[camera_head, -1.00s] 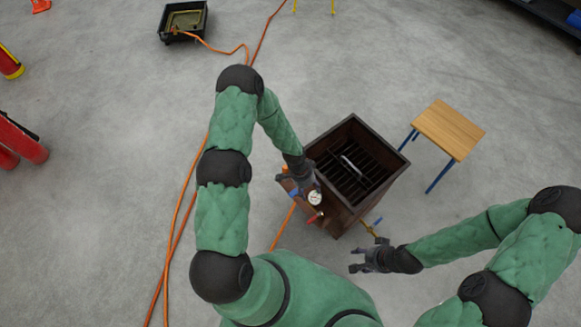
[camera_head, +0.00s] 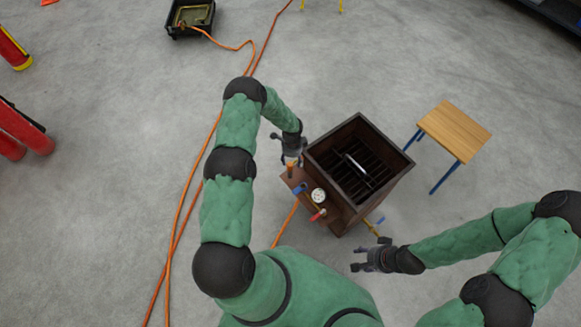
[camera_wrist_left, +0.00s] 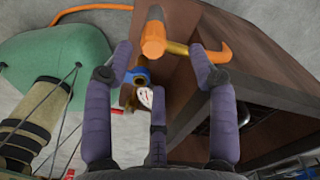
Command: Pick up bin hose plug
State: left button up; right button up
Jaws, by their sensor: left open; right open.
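The dark brown metal bin (camera_head: 345,170) stands in the middle of the head view. At its left corner is an orange plug (camera_head: 291,169), which I take to be the bin hose plug. In the left wrist view the orange plug (camera_wrist_left: 153,42) shows large, beside a brass fitting (camera_wrist_left: 178,48) and a curved orange piece (camera_wrist_left: 212,53). My left gripper (camera_head: 290,153) is open just beside the plug; in the left wrist view its fingers (camera_wrist_left: 161,75) are spread, with the plug ahead between the upper two. Contact cannot be told. My right gripper (camera_head: 361,260) is open and empty near the bin's front.
A gauge (camera_head: 318,195) and blue valve handle (camera_head: 300,189) sit on the bin's left ledge. A wooden-topped stool (camera_head: 455,130) stands to the right. Orange hoses (camera_head: 193,190) run along the floor at left. Red extinguishers (camera_head: 22,128) lie at far left.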

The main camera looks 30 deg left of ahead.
aim_at(291, 163)
pick_arm(q)
jog(key=f, duration=0.1)
jog(key=f+b, duration=0.1)
jog(key=f, duration=0.2)
jog(key=shift+s+a+b, duration=0.15)
jog(key=shift+a+b, duration=0.15)
jog(key=shift+f, duration=0.5)
grip_shut()
